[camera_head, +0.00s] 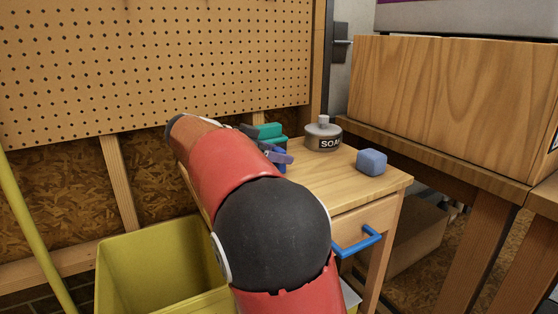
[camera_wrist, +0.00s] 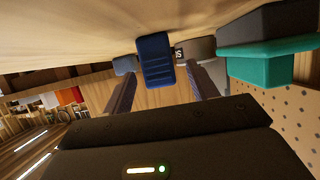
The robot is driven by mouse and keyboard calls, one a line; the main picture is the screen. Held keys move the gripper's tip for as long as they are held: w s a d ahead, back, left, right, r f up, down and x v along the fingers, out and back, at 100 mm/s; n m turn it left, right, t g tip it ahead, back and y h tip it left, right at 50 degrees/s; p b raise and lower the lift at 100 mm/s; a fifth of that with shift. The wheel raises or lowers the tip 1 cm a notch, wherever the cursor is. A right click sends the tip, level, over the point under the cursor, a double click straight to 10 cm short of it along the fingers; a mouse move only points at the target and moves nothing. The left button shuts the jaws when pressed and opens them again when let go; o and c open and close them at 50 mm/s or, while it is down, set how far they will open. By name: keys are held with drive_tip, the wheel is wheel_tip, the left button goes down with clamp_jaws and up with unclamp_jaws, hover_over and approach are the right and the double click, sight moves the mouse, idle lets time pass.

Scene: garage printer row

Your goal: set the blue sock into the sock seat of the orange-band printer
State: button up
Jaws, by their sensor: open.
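A dark blue ribbed block (camera_wrist: 155,60), which may be the blue sock, stands on the wooden cabinet top between my gripper's fingers in the wrist view. My gripper (camera_wrist: 161,74) is open, one finger on each side, with gaps visible. In the head view my arm hides most of my gripper (camera_head: 281,157), and a bit of dark blue shows beside it. A paler blue rounded block (camera_head: 371,162) sits near the cabinet's right edge; it also shows in the wrist view (camera_wrist: 124,65). No orange-band printer can be made out.
A grey soap jar (camera_head: 323,136) and a teal item (camera_head: 269,131) stand at the back of the cabinet top (camera_head: 345,185). A yellow bin (camera_head: 150,265) is below left. A grey machine with a purple band (camera_head: 460,18) sits on a wooden box (camera_head: 440,105) at right.

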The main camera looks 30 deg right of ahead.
drive_tip(key=shift+c, duration=0.5)
drive_tip(key=c, duration=1)
